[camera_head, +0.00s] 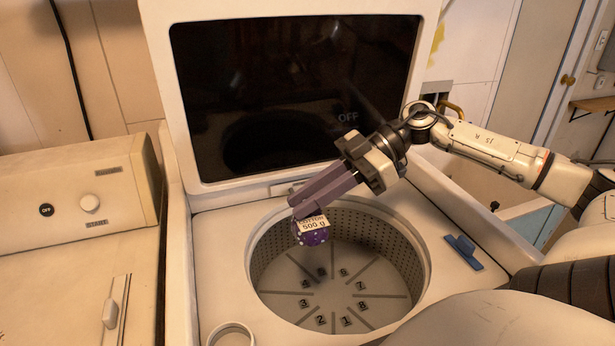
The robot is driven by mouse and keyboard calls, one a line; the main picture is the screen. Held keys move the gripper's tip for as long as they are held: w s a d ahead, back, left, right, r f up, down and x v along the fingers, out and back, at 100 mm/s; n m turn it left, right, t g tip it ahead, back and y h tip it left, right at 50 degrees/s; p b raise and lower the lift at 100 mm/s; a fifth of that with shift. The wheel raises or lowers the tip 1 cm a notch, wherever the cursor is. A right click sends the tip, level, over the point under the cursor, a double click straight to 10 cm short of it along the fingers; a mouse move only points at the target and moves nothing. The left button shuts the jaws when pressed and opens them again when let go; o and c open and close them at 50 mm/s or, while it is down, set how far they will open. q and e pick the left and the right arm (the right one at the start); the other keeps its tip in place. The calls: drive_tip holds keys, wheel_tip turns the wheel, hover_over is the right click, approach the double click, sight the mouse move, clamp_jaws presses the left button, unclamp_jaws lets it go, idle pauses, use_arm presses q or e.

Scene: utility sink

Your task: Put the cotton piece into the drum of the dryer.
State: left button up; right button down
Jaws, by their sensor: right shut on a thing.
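The cotton piece (313,234) is a purple bundle with white dots and a label reading "COTTON 500 g". It hangs from my right gripper (298,204), which is shut on it. My right arm comes in from the right, and the gripper points down and left. In the picture the piece overlaps the left rear part of the open drum (395,252); its exact height over the rim cannot be told. The drum has a perforated metal wall and a floor with numbered sectors. My left gripper is not in view.
The machine's dark-windowed lid (290,95) stands raised behind the drum. A blue clip-like part (463,251) lies on the top right of the drum. A round white ring (231,335) is at the front left. A panel with knobs (75,205) stands at the left.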

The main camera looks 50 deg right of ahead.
wheel_tip(320, 180, up, 13)
idle(0.8)
idle(0.5)
